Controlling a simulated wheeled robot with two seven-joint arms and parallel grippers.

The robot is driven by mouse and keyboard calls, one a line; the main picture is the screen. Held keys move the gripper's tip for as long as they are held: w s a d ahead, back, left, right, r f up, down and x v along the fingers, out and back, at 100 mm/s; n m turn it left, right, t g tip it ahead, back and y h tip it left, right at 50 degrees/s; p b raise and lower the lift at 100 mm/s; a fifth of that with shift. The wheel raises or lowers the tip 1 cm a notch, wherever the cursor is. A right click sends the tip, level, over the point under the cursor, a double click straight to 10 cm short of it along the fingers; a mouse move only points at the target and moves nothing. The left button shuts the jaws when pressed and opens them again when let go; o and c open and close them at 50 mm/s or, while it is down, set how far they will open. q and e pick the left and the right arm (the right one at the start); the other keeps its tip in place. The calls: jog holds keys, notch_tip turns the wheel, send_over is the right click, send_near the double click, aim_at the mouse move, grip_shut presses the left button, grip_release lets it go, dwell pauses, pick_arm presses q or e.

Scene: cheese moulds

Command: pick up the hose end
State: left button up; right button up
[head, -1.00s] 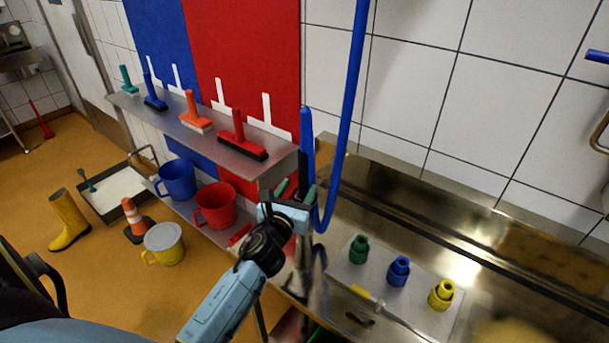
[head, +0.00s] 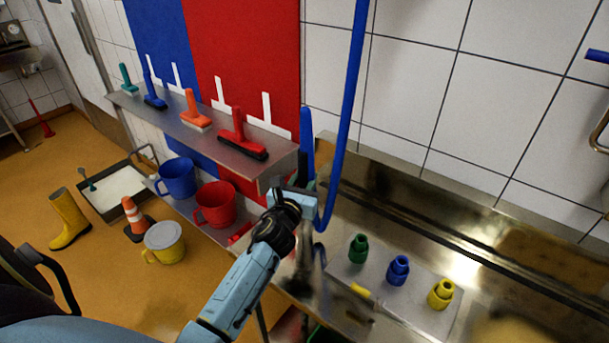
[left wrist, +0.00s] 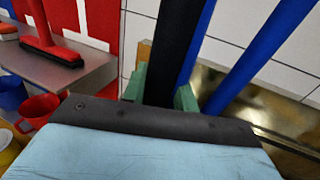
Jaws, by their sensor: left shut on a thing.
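The blue hose (head: 352,100) hangs down in the head view, bends in a loop above the bench edge and turns up into its end (head: 307,130), which stands upright. My left gripper (head: 305,184) is at the lower part of this hose end. In the left wrist view, the green fingers of my left gripper (left wrist: 160,88) are shut on the dark hose end (left wrist: 178,45), one on each side. The hanging part of the hose (left wrist: 262,55) passes to the right of it, apart from the fingers. The right gripper is in neither view.
A steel shelf (head: 215,137) with several brushes is left of the gripper, with a blue jug (head: 177,179) and a red jug (head: 215,204) below. Green (head: 358,249), blue (head: 398,270) and yellow (head: 441,294) fittings stand on the bench at right. The tiled wall is behind.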

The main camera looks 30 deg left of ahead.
aim_at(305, 140)
pick_arm(q)
notch_tip(305, 140, up, 10)
jog(key=p, duration=0.3)
jog(key=shift+r+p, duration=0.1)
jog(key=shift+p, duration=0.3)
jog(key=shift+r+p, duration=1.1)
jog(key=shift+p, duration=0.05)
jog(key=shift+f, duration=0.15)
